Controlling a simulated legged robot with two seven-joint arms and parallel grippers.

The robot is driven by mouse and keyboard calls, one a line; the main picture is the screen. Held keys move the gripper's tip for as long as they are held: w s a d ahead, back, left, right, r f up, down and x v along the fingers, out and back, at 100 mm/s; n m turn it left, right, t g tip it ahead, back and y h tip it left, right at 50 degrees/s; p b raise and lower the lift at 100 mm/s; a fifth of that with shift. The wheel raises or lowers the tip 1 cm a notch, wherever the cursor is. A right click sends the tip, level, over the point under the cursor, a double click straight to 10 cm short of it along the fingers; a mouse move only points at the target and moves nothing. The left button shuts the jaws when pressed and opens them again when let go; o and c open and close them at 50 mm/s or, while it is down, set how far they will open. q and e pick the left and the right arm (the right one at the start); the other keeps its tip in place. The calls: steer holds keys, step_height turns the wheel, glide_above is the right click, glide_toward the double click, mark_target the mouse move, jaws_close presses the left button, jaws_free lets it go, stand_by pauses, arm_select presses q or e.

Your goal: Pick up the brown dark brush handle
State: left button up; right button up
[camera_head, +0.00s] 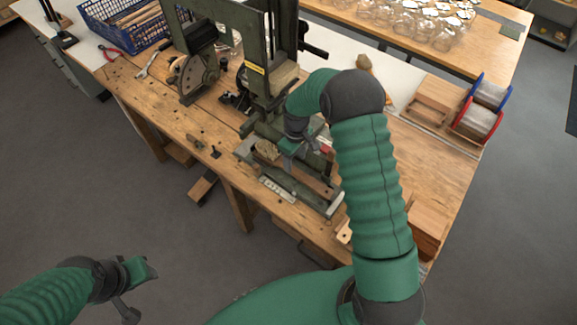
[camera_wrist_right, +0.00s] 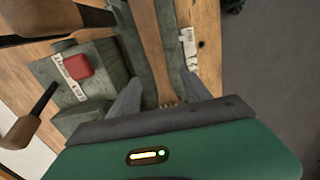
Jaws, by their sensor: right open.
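A long brown wooden piece (camera_wrist_right: 152,45), which looks like the brush handle, runs between the two fingers of my right gripper (camera_wrist_right: 158,95) in the right wrist view. The fingers are apart, one on each side of it; whether they touch it I cannot tell. In the head view my right gripper (camera_head: 301,150) is over the green base of the machine (camera_head: 290,190), and my arm hides part of that area. My left gripper (camera_head: 136,280) is low at the left, away from the bench; its jaw opening is unclear.
The tall green machine (camera_head: 242,45) stands on the wooden bench (camera_head: 135,85). A blue crate (camera_head: 125,25), pliers (camera_head: 109,52) and a wrench (camera_head: 147,66) lie at the back left.

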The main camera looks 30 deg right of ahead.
mark_target(297, 171)
steer(key=f, duration=0.1)
steer(key=f+p, duration=0.1)
steer(key=f, duration=0.3)
steer(key=shift+s+d, duration=0.25)
steer(key=shift+s, duration=0.1)
steer(key=shift+w+f, duration=0.1)
steer(key=shift+f, duration=0.35)
steer(key=shift+r, duration=0.1)
jaws_close()
